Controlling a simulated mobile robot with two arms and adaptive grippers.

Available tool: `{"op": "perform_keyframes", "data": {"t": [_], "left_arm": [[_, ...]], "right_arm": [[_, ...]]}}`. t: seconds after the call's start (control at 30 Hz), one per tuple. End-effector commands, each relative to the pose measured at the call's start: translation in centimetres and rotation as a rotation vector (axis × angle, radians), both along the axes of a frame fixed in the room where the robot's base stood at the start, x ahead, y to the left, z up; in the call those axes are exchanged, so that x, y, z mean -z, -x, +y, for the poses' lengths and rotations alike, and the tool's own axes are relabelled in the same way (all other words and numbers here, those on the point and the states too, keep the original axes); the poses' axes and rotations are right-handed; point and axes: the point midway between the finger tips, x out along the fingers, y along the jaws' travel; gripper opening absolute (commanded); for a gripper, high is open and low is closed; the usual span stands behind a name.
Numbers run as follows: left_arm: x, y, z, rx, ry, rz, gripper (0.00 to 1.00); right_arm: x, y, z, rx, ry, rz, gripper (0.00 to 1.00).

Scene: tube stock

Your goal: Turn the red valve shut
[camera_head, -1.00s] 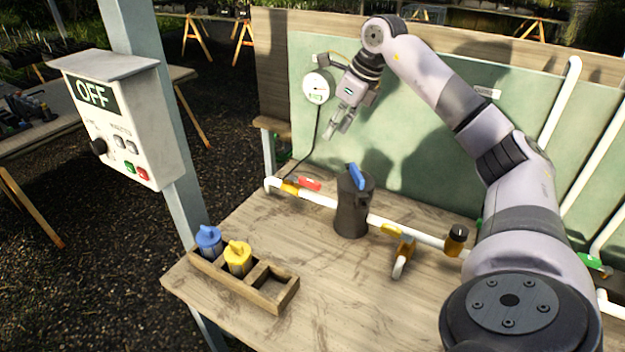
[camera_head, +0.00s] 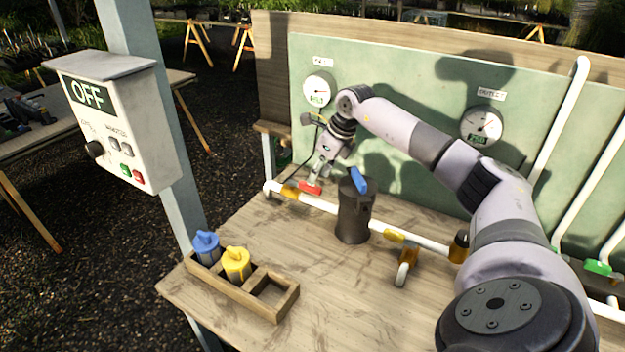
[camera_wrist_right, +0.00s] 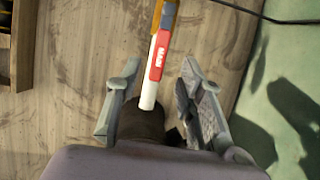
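The red valve handle (camera_head: 310,187), labelled MAIN, lies along the white pipe (camera_head: 325,206) at the back left of the bench, beside the orange valve body (camera_head: 289,192). My right gripper (camera_head: 318,176) is just above the handle, pointing down. In the right wrist view the red handle (camera_wrist_right: 157,56) lies lengthwise between the spread fingers of the right gripper (camera_wrist_right: 159,80), with gaps on both sides. The fingers look open and apart from the handle. My left gripper is not in view.
A dark housing (camera_head: 353,215) with a blue lever (camera_head: 358,180) stands close to the right of the handle. Yellow-handled valves (camera_head: 405,255) are farther right. A wooden rack (camera_head: 232,290) holds blue and yellow cartridges. A control box (camera_head: 130,120) reads OFF.

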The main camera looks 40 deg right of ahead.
Motion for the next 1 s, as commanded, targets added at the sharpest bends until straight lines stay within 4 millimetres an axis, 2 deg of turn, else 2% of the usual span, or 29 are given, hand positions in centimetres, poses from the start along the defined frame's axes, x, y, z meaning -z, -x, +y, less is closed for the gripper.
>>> {"op": "perform_keyframes", "data": {"t": [0.1,0.3,0.67,1.0], "left_arm": [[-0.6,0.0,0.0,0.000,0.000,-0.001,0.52],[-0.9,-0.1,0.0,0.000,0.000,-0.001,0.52],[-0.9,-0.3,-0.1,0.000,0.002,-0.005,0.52],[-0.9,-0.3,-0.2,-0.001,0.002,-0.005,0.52]], "right_arm": [[1.9,-0.8,0.3,-0.001,-0.001,0.000,0.35],[3.9,-1.6,0.5,0.000,0.000,0.000,0.35],[4.4,-1.8,0.5,-0.001,0.001,-0.001,0.35],[4.3,-1.7,0.5,-0.001,0.001,-0.001,0.12]]}}
